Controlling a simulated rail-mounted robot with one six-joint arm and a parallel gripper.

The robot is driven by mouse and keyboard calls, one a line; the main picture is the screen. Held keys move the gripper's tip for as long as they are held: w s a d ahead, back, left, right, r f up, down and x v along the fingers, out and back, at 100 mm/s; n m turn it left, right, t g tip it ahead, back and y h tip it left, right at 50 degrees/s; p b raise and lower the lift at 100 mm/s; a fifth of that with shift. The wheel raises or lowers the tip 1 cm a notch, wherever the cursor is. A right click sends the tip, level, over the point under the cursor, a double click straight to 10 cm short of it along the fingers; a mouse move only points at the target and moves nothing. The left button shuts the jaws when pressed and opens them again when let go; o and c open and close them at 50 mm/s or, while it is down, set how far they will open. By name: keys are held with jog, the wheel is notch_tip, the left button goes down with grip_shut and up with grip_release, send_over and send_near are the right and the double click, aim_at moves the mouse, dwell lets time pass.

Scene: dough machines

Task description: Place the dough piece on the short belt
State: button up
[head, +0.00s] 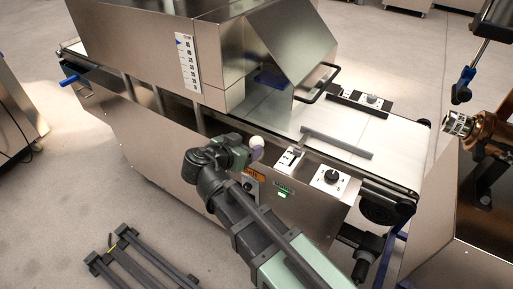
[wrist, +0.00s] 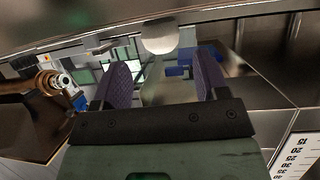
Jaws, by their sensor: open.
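A small round white dough piece (head: 257,142) shows at the tip of my gripper (head: 258,152) in the head view, near the machine's front side. In the wrist view the dough piece (wrist: 160,36) is centred just beyond the two purple fingers of my gripper (wrist: 162,72). The fingers stand apart, with a gap between them. I cannot tell what the dough rests on, or whether a finger touches it. A pale belt (head: 385,139) runs out of the machine's right end; I cannot tell whether it is the short belt.
The steel machine (head: 150,45) has a slanted hood with a black handle. A grey bar (head: 337,142) lies across the belt. A control box with a dial (head: 331,177) is right of my gripper. A copper-coloured machine part (head: 483,130) stands far right. A dark frame (head: 140,262) lies on the floor.

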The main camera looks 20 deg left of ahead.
aim_at(254, 141)
jog(key=shift+w+d+f, duration=0.1)
jog(key=shift+w+d, duration=0.05)
jog(key=shift+w, duration=0.15)
jog(key=b+x, duration=0.1)
jog(key=x, duration=0.4)
jog(key=shift+w+b, duration=0.15)
jog(key=shift+b, duration=0.25)
jog(key=c, duration=1)
jog(key=shift+o, duration=0.2)
notch_tip(254, 141, up, 23)
jog(key=p, duration=2.3)
jog(key=shift+f, duration=0.2)
